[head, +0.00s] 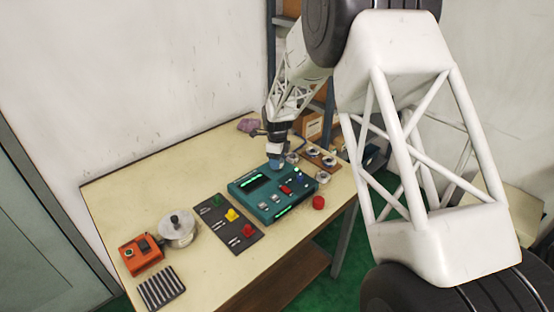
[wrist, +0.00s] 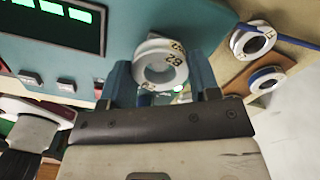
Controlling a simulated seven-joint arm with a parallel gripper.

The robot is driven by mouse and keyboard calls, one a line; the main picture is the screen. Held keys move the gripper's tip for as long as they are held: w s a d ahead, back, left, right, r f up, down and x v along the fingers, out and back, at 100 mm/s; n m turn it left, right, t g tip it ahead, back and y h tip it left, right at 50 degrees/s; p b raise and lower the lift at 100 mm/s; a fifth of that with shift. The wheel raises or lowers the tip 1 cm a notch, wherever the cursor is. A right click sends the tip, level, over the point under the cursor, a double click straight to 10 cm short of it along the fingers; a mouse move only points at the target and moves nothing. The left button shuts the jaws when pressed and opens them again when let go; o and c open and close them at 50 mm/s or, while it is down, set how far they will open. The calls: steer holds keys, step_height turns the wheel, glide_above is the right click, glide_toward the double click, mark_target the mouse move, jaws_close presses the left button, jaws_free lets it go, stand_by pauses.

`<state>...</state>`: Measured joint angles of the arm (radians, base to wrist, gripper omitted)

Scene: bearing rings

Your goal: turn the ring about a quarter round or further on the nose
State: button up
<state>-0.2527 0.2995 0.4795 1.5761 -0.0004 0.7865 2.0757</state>
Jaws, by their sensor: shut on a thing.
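A white ring (wrist: 143,62) with dark numbers on its face is between the two blue fingers of my gripper (wrist: 160,70) in the wrist view. The fingers are shut on it from both sides. Its open hole faces the wrist camera, and I cannot make out the nose in or behind it. In the head view my gripper (head: 277,162) points down at the back edge of the teal console (head: 248,194). The ring there is hidden by the fingers.
A brown board (head: 322,157) with two more rings is right of my gripper. A black button panel (head: 228,228) and an orange device (head: 141,257) stand to the left.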

steer(key=shift+f, duration=0.65)
stand_by(0.8)
stand_by(1.2)
steer(key=shift+f+n, duration=0.1)
steer(key=shift+n, duration=1.2)
steer(key=shift+f+n, duration=0.1)
steer(key=shift+n, duration=1.2)
steer(key=shift+n, duration=0.3)
steer(key=shift+f+n, duration=0.1)
steer(key=shift+n, duration=0.9)
steer(key=shift+s, duration=0.1)
